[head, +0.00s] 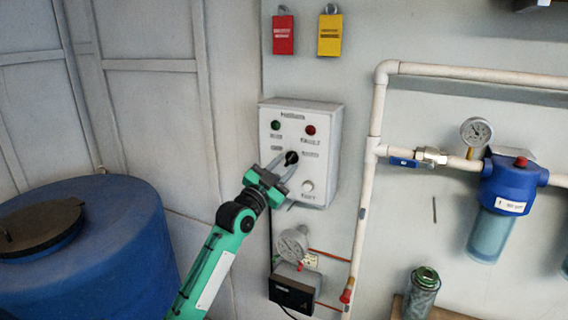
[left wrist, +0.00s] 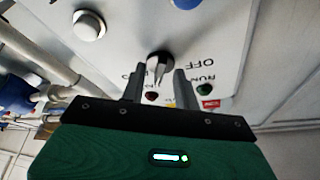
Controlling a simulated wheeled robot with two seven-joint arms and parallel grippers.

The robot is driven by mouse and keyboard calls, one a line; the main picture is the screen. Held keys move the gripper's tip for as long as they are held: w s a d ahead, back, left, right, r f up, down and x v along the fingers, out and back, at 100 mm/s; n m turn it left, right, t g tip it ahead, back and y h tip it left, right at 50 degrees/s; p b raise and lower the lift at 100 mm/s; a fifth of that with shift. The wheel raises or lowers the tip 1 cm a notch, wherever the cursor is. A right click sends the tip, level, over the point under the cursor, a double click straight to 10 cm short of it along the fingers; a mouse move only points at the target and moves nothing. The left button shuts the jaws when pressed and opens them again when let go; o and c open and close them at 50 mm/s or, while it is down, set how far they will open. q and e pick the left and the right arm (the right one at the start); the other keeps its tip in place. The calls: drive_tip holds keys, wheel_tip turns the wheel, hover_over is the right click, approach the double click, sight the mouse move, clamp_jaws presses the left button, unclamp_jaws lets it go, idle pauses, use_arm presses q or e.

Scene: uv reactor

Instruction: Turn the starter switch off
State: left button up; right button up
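The starter switch is a black rotary knob (head: 291,157) in the middle of a white wall-mounted control box (head: 322,118). My left gripper (head: 283,167) is at the box front, its two fingers pointing at the knob. In the left wrist view the knob (left wrist: 159,64) shows between the two fingers (left wrist: 158,82), with a gap visible on each side, so the gripper is open. I cannot tell whether either finger touches it. The label OFF shows beside the knob in that view. The knob's exact setting is hard to read. My right gripper is not in view.
The box also carries a green light (head: 276,125), a red light (head: 311,130) and a white button (head: 307,186). A gauge (head: 291,244) and white pipe (head: 367,190) are close by. A blue barrel (head: 120,235) stands left; a blue filter (head: 507,185) hangs right.

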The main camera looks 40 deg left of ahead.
use_arm(q)
drive_tip(key=shift+w, duration=0.15)
clamp_jaws()
